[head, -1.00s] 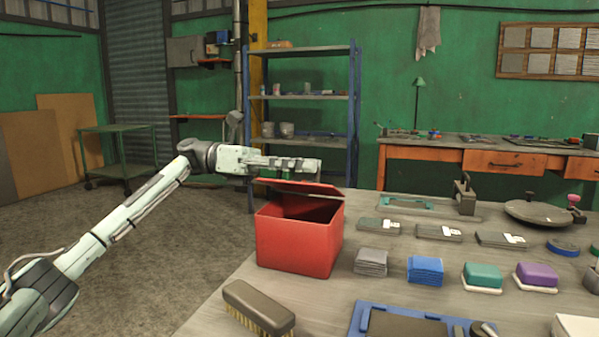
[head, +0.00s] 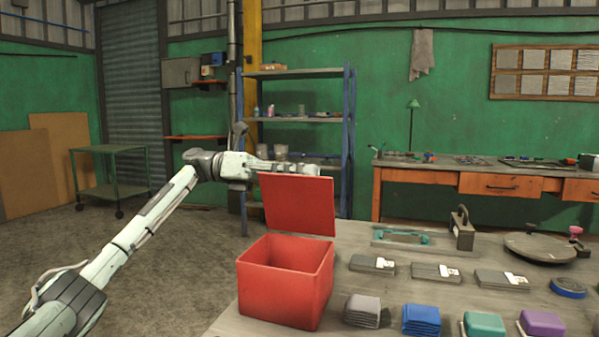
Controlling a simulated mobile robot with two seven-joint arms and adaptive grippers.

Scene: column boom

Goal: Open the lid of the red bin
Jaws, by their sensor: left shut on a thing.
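The red bin (head: 284,293) stands on the near left part of the grey workbench, and its inside shows empty as far as I can see. Its red lid (head: 298,204) stands raised, close to upright, at the back of the opening. My left gripper (head: 312,169) is at the top edge of the lid, shut on it. My right gripper is not in view.
Several grey sanding blocks (head: 373,263), a grey stack (head: 362,309), a blue stack (head: 421,319) and a teal block (head: 484,325) lie right of the bin. A round dark plate (head: 540,248) is at the far right. A blue shelf rack (head: 349,140) stands behind.

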